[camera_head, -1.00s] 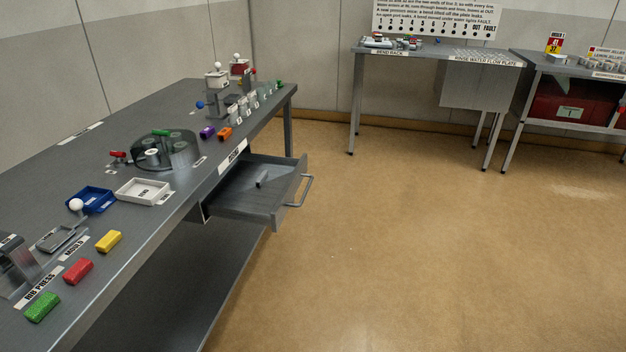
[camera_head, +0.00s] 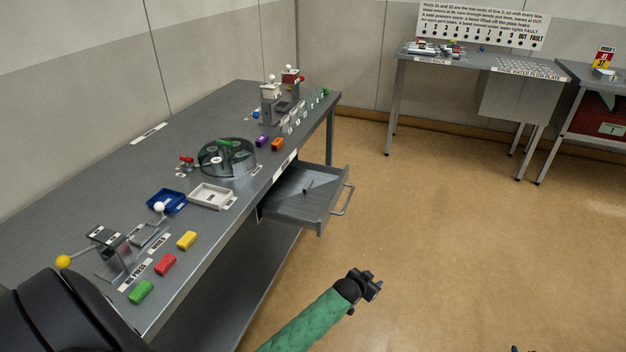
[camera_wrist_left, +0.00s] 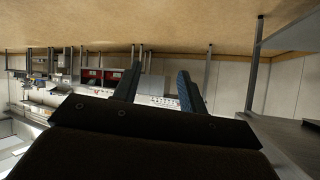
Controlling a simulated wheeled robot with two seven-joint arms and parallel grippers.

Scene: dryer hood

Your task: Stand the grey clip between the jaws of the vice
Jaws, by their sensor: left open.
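The small grey clip (camera_head: 308,188) lies in the open drawer (camera_head: 327,208) under the right side of the long grey table. My left gripper (camera_head: 372,280), at the end of a green-sleeved arm, is empty over the floor, in front of the drawer and apart from it. In the left wrist view its two fingers (camera_wrist_left: 160,88) stand apart with nothing between them. I cannot pick out the vice for certain; small fixtures (camera_head: 284,107) stand at the table's far end. A dark tip at the bottom right edge may be my right gripper (camera_head: 518,349); its jaws are hidden.
The long table (camera_head: 90,190) carries a blue tray (camera_head: 180,194), a white tray (camera_head: 222,202), a round glass-covered fixture (camera_head: 227,158) and green, red and yellow blocks. A second table (camera_head: 440,63) stands at the back. The floor (camera_head: 440,230) right of the drawer is clear.

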